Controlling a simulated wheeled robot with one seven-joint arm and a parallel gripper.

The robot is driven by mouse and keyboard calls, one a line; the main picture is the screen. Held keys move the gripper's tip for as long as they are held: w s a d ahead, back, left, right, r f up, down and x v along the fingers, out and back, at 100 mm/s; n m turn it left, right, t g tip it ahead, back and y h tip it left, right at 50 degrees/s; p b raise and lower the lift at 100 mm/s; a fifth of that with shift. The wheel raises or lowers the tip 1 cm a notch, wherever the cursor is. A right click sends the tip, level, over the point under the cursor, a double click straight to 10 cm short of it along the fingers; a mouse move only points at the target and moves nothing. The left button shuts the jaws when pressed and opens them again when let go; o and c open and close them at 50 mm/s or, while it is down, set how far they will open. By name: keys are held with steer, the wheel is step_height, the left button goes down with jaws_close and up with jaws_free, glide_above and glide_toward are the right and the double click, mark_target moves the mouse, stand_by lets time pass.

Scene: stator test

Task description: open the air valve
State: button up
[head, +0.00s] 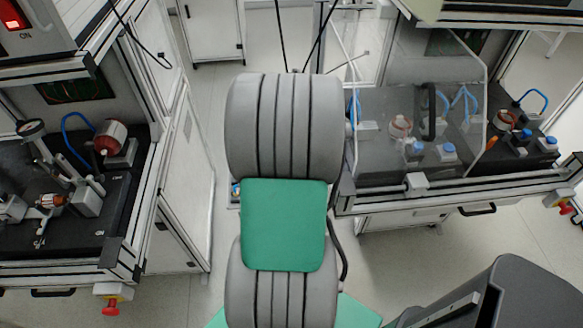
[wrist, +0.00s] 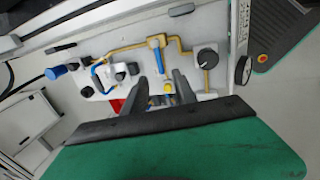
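In the wrist view, a valve with a blue handle (wrist: 156,42) sits on a brass-coloured pipe on a pale panel. I take it to be the air valve. My gripper (wrist: 161,76) points at the panel with its two dark fingers apart. The fingers lie just below the blue handle in the picture, and nothing shows held between them. A small yellow and blue fitting (wrist: 168,89) shows in the gap between the fingers. I cannot tell whether a finger touches the valve. In the head view my arm fills the middle, and the gripper and valve are hidden.
The panel also bears a dark round knob (wrist: 207,58) on the right and a dark blue cylinder (wrist: 56,72) on the left. In the head view, a left workbench (head: 62,220) and a right workbench (head: 460,180) flank my arm. Light floor shows between them.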

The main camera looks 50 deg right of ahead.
steer(key=f, duration=0.4)
steer(key=w+d+f, duration=0.1)
steer(key=f, duration=0.2)
steer(key=shift+f, duration=0.1)
steer(key=shift+c, duration=0.3)
jaws_close()
